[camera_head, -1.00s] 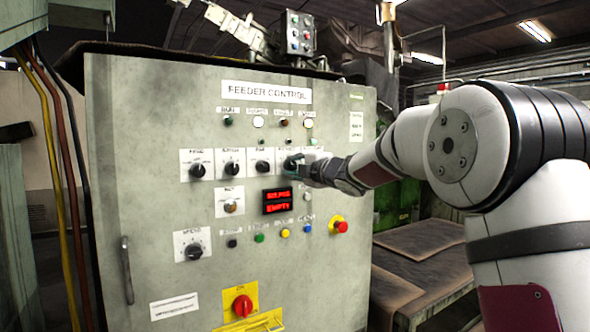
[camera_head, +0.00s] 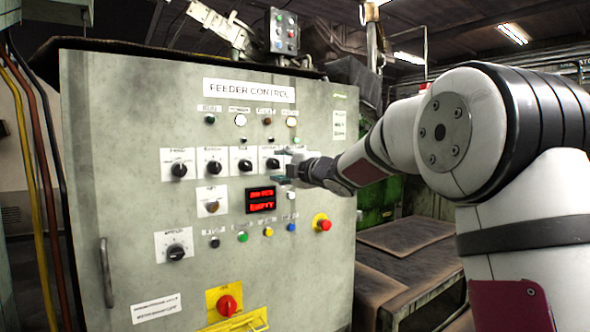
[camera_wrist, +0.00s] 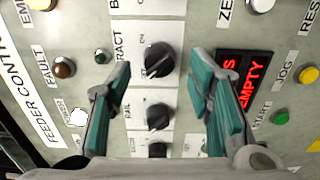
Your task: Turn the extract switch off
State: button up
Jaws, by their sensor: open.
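The extract switch (camera_head: 273,163) is a black rotary knob at the right end of the knob row on the grey feeder control panel. In the wrist view the knob (camera_wrist: 158,60) sits beside a partly cut-off label ending in "TRACT". Its pointer is turned at a slant. My gripper (camera_head: 281,167) is open in front of this knob. In the wrist view its two teal fingers (camera_wrist: 163,82) are spread wide, one on each side of the knob column, with nothing between them held. Whether the fingers touch the panel cannot be told.
The rail knob (camera_wrist: 158,117) is beside the extract switch, with another knob below it in the wrist view. A red display (camera_head: 261,200) reading "EMPTY", coloured buttons and a red emergency stop (camera_head: 322,223) are close by. A brown bench (camera_head: 405,236) stands to the right.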

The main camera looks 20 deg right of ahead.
jog(key=v, duration=1)
jog(key=shift+w, duration=0.1)
